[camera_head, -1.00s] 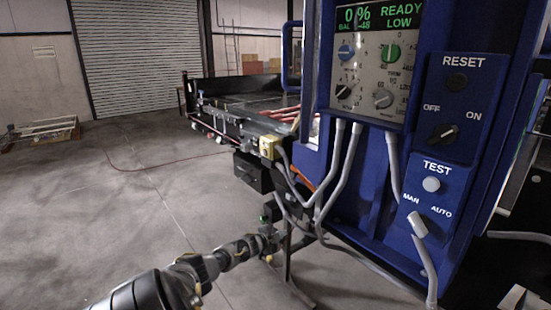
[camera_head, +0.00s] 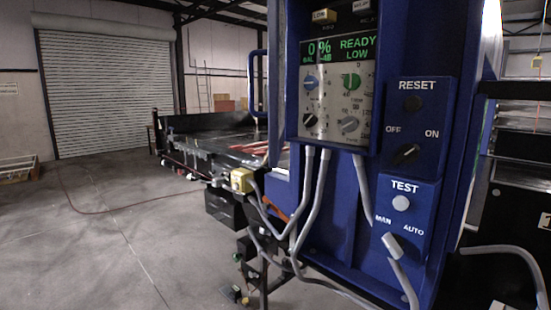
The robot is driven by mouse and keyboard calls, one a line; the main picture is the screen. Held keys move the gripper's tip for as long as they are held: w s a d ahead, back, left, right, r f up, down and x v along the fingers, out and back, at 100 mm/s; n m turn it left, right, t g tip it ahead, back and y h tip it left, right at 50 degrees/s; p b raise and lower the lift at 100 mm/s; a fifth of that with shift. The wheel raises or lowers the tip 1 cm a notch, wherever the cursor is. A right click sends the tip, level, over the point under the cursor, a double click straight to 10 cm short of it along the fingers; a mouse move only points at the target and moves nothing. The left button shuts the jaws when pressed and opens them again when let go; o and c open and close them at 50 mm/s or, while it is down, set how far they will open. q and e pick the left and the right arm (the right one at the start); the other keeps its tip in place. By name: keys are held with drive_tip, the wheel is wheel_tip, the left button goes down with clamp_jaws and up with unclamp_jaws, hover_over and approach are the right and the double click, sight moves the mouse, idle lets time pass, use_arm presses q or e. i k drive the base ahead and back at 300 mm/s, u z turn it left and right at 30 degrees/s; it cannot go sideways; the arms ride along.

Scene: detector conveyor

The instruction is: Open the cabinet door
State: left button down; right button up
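A tall blue cabinet (camera_head: 340,212) fills the right half of the head view, its control face towards me. It carries a grey panel (camera_head: 336,100) with knobs and a lit green display reading "READY LOW". A RESET and OFF/ON plate (camera_head: 412,127) and a TEST plate (camera_head: 405,219) sit at its right. A blue bar handle (camera_head: 256,83) stands out at the cabinet's left edge. I cannot tell where the cabinet door is or whether it is open. Neither of my grippers is in view.
Grey conduits (camera_head: 312,203) hang down the cabinet's front. A yellow box (camera_head: 241,180) sits at its left, by the dark conveyor (camera_head: 215,146). Another grey pipe (camera_head: 518,251) curves at the lower right. Open concrete floor (camera_head: 110,245) lies to the left.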

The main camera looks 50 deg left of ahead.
sight(276, 51)
drive_tip(key=u, duration=2.3)
drive_tip(key=k, duration=1.05)
drive_tip(key=z, duration=1.6)
drive_tip(key=i, duration=0.5)
drive_tip(key=z, duration=0.05)
